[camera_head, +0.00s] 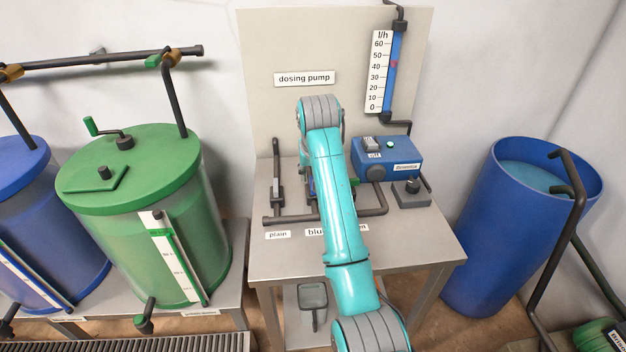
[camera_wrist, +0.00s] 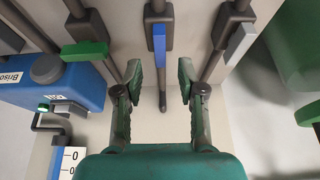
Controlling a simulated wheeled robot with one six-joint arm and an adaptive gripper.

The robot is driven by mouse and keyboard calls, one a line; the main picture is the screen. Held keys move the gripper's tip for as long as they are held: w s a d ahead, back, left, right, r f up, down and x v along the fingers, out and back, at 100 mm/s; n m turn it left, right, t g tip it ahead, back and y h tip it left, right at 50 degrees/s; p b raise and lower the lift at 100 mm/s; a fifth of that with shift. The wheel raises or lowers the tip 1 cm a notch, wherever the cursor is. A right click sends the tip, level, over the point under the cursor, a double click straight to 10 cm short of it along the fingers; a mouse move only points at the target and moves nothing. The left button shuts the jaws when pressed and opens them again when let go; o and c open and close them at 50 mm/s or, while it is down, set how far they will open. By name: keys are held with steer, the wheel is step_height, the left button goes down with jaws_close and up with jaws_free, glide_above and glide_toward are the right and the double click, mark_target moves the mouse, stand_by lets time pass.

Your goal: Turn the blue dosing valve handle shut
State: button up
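The blue valve handle (camera_wrist: 159,43) shows in the wrist view at upper middle, on a dark valve body (camera_wrist: 158,14). It lies lengthwise along its upright pipe. My gripper (camera_wrist: 160,76) is open and empty, its two fingers spread to the left and right of the pipe line. The handle lies between the fingers' lines, just beyond the tips, and I see no contact.
A green handle (camera_wrist: 85,51) sits across its pipe on one side, and a grey handle (camera_wrist: 241,42) on the other. The blue dosing pump (camera_head: 388,157) stands right of my arm on the bench (camera_head: 415,231). A flow gauge (camera_head: 379,71) is on the back panel.

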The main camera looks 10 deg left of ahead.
steer(key=shift+x, duration=2.2)
jaws_close()
